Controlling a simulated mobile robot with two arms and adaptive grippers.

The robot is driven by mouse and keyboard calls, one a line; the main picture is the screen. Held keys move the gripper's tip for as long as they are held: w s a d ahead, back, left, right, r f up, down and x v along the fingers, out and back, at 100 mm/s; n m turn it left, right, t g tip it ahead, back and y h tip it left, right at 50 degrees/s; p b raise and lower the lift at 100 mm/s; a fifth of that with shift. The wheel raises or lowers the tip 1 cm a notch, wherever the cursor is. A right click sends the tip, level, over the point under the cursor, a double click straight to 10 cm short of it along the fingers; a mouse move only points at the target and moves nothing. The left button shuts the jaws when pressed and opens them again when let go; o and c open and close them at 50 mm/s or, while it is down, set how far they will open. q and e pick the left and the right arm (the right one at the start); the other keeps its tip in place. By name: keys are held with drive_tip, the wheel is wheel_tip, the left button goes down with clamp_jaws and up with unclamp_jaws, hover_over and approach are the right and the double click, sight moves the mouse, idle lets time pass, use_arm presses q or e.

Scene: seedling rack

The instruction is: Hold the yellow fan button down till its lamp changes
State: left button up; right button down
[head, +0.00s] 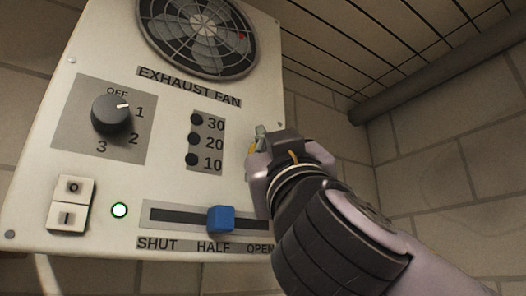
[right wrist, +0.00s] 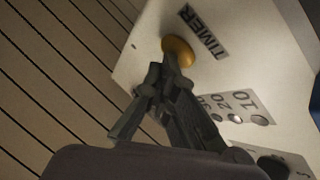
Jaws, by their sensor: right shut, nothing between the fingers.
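The yellow button (right wrist: 181,50) is a round knob beside the TIMER label on the white exhaust fan panel (head: 60,130). My right gripper (head: 261,135) is shut and empty at the panel's right side, hiding most of the button in the head view. In the right wrist view the closed fingertips (right wrist: 163,70) reach the button's near edge; I cannot tell whether they press it. Three small dots beside 30, 20 and 10 (head: 193,139) are dark. My left gripper is not in view.
The panel also carries a rotary knob (head: 111,113), a rocker pair (head: 72,204), a blue slider (head: 221,219) near HALF and a fan grille (head: 198,30). A pipe (head: 440,70) runs along the wall at right.

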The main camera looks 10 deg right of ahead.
drive_tip(key=shift+f, duration=0.1)
drive_tip(key=shift+s+d+b, duration=0.25)
drive_tip(key=shift+s+b, duration=0.4)
drive_tip(key=shift+s, duration=0.05)
drive_tip(key=s+b, duration=0.1)
drive_tip(key=s+d+b, duration=0.1)
drive_tip(key=s, duration=0.2)
drive_tip(key=shift+s+d+b, duration=0.4)
idle(0.6)
